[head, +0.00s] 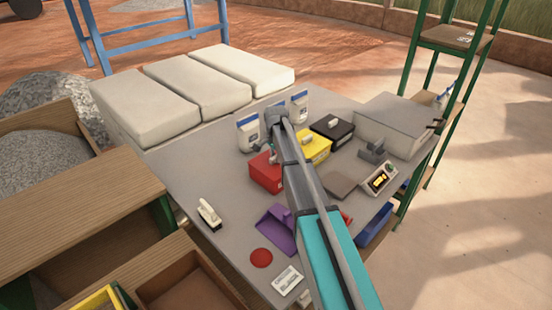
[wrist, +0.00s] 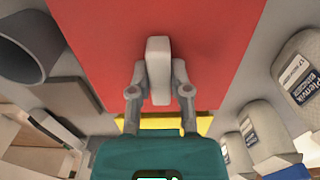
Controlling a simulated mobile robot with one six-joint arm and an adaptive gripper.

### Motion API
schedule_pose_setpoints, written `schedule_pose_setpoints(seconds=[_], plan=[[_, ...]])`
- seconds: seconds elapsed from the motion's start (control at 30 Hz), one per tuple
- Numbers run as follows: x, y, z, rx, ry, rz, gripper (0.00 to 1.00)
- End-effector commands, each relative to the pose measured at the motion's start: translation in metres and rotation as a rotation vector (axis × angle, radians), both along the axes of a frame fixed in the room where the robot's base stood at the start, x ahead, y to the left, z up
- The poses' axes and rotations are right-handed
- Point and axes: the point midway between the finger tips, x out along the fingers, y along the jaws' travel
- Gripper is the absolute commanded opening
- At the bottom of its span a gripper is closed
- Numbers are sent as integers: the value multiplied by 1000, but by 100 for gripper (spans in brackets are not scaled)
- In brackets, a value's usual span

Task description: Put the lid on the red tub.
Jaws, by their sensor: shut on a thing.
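The red tub (head: 264,178) stands on the grey table, left of the yellow tub (head: 316,148). My gripper (head: 272,157) points down over it, partly hidden by my own arm. In the wrist view my gripper (wrist: 160,88) is shut on the pale upright handle of the red lid (wrist: 110,35). The lid fills the upper middle of that view. The lid appears at the top of the red tub; I cannot tell whether it is seated or slightly above.
A black tub (head: 332,130) stands behind the yellow one. White bags (head: 248,134) stand at the back. A purple scoop (head: 276,230), a pale-handled tool (head: 209,214) and a red disc (head: 261,258) lie in front.

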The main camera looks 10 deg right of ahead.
Motion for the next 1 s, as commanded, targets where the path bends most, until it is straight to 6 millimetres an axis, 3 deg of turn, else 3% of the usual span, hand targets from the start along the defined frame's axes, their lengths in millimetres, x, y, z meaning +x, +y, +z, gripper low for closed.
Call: schedule_pose_setpoints(seconds=[0.13, 0.17, 0.33, 1.0], plan=[[0, 0, -4, 0, 0, 0, 0], [0, 0, -4, 0, 0, 0, 27], [0, 0, -3, 0, 0, 0, 58], [0, 0, 6, 0, 0, 0, 59]])
